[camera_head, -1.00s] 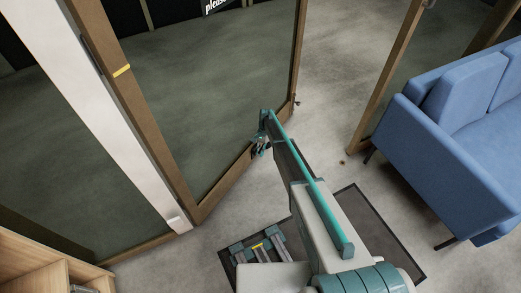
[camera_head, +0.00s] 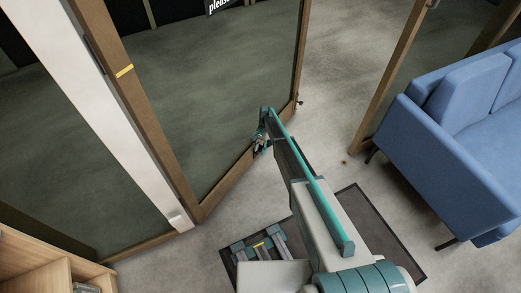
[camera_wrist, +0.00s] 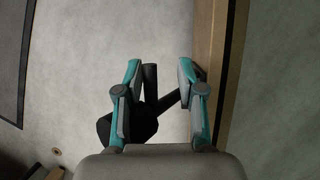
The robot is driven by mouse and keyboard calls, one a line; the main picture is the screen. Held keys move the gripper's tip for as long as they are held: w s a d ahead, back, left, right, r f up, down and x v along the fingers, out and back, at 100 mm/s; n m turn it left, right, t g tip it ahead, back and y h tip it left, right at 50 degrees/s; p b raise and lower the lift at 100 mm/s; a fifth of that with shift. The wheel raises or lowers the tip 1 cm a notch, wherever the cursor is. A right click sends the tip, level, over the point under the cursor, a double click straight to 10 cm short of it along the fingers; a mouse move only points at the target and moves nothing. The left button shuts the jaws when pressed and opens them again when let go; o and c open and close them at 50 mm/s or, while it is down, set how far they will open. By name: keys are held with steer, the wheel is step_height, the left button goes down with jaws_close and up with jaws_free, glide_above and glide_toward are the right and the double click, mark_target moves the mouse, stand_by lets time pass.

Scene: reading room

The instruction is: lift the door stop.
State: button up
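The glass door's wooden bottom rail (camera_wrist: 213,75) runs down the right of the wrist view. A black door stop (camera_wrist: 149,85) shows as a dark upright bar with a slanting bar (camera_wrist: 171,102) reaching toward the rail and a dark rounded part at lower left. My gripper (camera_wrist: 158,72) is open, with a teal-and-grey finger on each side. The dark upright bar appears between the fingers, close to the left one. I cannot tell whether they touch. In the head view my gripper (camera_head: 261,143) is low beside the door's bottom rail; the door stop is not clear there.
The wood-framed glass door (camera_head: 235,90) stands left of my arm. A blue sofa (camera_head: 450,135) is at right and a wooden shelf (camera_head: 40,265) at lower left. A dark-bordered mat (camera_head: 385,240) lies under my arm. Open grey floor (camera_head: 335,75) lies beyond the door's edge.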

steer(key=shift+w, duration=0.15)
stand_by(0.4)
steer(key=shift+r, duration=0.1)
steer(key=r, duration=0.9)
steer(key=shift+s+d+r, duration=0.1)
steer(key=shift+s+d, duration=0.1)
steer(key=shift+s, duration=0.1)
steer(key=shift+a+r, duration=0.15)
steer(key=shift+r, duration=0.15)
